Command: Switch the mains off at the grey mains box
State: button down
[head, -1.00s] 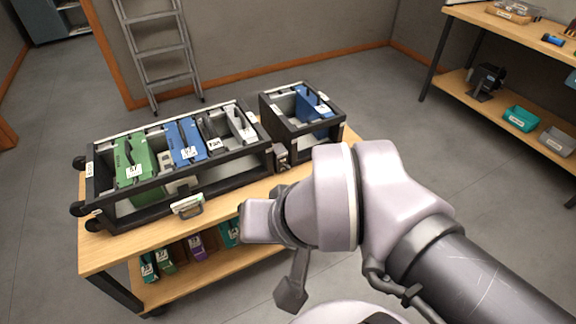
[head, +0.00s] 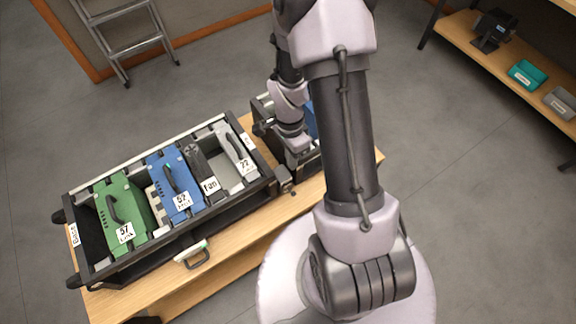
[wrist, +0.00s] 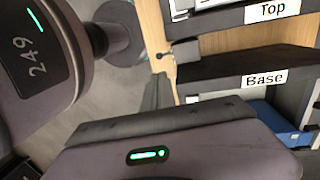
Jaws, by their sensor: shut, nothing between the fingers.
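A small grey box (head: 285,180), which looks like the mains box, sits at the front of the table between the large rack and the small rack. My gripper (head: 299,150) is at the end of my arm, over the small rack and just above and behind the grey box. It is shut and holds nothing. Its fingertips are hard to make out in the head view.
The large black rack (head: 98,269) holds green, blue and grey modules. The small rack (head: 262,102) is partly hidden by my arm. A ladder (head: 122,25) stands behind.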

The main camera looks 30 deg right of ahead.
aim_at(293, 193)
jog(key=f+b, duration=0.1)
jog(key=f, duration=0.3)
jog(key=s+f+b, duration=0.1)
jog(key=f+b, duration=0.1)
jog(key=f, duration=0.3)
jog(key=s+f+b, duration=0.1)
jog(key=f+b, duration=0.1)
jog(key=f, duration=0.2)
jog(key=shift+s+a+f, duration=0.15)
jog(key=shift+a+f, duration=0.25)
jog(key=shift+f+b, duration=0.1)
jog(key=shift+b, duration=0.3)
